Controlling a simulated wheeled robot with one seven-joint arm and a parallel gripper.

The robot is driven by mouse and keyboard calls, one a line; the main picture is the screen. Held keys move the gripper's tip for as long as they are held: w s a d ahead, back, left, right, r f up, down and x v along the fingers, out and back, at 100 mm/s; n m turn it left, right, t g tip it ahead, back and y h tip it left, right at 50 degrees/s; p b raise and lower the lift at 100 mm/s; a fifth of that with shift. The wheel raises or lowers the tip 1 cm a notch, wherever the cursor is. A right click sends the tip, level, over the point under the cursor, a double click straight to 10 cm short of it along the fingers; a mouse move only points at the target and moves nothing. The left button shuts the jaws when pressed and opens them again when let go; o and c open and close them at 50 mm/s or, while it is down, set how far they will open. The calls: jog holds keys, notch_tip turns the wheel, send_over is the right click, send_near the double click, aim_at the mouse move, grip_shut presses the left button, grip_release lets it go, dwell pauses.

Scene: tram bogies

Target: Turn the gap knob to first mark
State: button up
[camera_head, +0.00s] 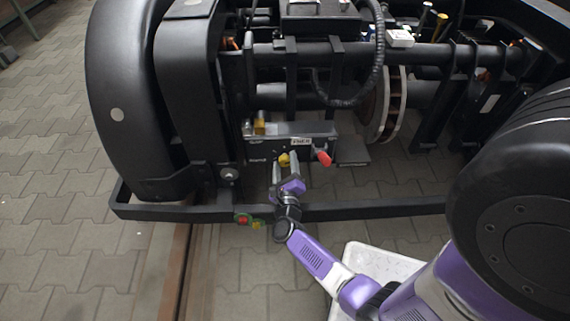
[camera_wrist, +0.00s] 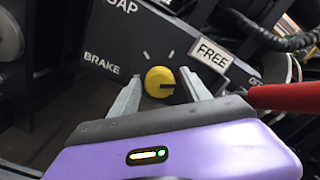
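The yellow gap knob (camera_wrist: 158,82) sits on a dark panel (camera_wrist: 110,38) marked GAP, with BRAKE at the left and FREE at the right. A dark pointer or slot shows on the knob's right side. Short white marks show on the panel above the knob. The knob (camera_head: 284,159) also shows in the head view, on the front of the bogie's panel. My gripper (camera_wrist: 161,78) is open, with one finger on each side of the knob. A gap seems to show beside the knob; I cannot tell whether either finger touches it. My gripper (camera_head: 287,166) points at the panel in the head view.
A red handle (camera_head: 323,158) stands just right of the knob and reaches close to my gripper in the wrist view (camera_wrist: 290,97). A black frame bar (camera_head: 370,210) runs below. A red and green button box (camera_head: 243,219) is on the bar's left part.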

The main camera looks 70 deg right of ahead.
grip_shut()
